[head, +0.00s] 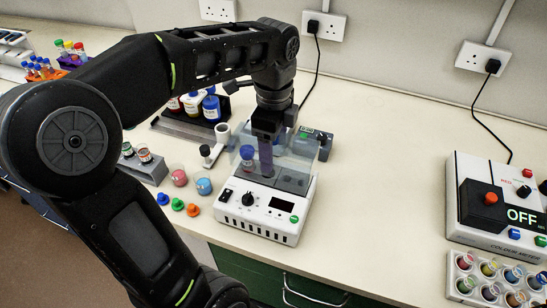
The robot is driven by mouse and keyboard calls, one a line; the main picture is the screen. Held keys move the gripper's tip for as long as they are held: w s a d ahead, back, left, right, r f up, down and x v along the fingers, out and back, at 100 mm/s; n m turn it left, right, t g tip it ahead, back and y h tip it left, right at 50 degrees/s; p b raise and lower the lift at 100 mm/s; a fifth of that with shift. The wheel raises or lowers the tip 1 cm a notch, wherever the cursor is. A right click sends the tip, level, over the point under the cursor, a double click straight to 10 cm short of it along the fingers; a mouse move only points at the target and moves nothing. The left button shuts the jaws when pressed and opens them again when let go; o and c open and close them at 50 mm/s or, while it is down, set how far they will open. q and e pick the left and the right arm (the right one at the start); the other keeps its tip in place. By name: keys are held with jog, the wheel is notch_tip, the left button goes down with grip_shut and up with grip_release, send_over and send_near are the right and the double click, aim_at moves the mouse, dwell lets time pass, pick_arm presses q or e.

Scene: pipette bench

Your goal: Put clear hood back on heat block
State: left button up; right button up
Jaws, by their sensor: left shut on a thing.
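The heat block (258,215) is a white unit with a black knob, a small dark display and a green button, standing near the bench's front edge. The clear hood (296,160) is a see-through box over the rear part of the heat block. I cannot tell whether it rests on the block or hangs just above it. My left gripper (266,133) points down from above and is shut on the top of the clear hood. Its fingertips are partly hidden. A dark purple upright shape shows through the hood. My right gripper is not in view.
Red and blue small beakers (204,186) and several coloured caps (178,204) lie left of the heat block. A bottle rack (190,128) stands behind. The colour meter (484,222) and a tube tray (463,297) are at far right. The bench between is clear.

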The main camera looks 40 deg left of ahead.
pick_arm(q)
notch_tip(320, 180, down, 4)
jog(key=shift+r, duration=0.15)
dwell(0.3)
jog(key=shift+f, duration=0.2)
jog(key=o, duration=1.5)
jog(key=shift+c, duration=0.2)
jog(key=shift+r, duration=0.15)
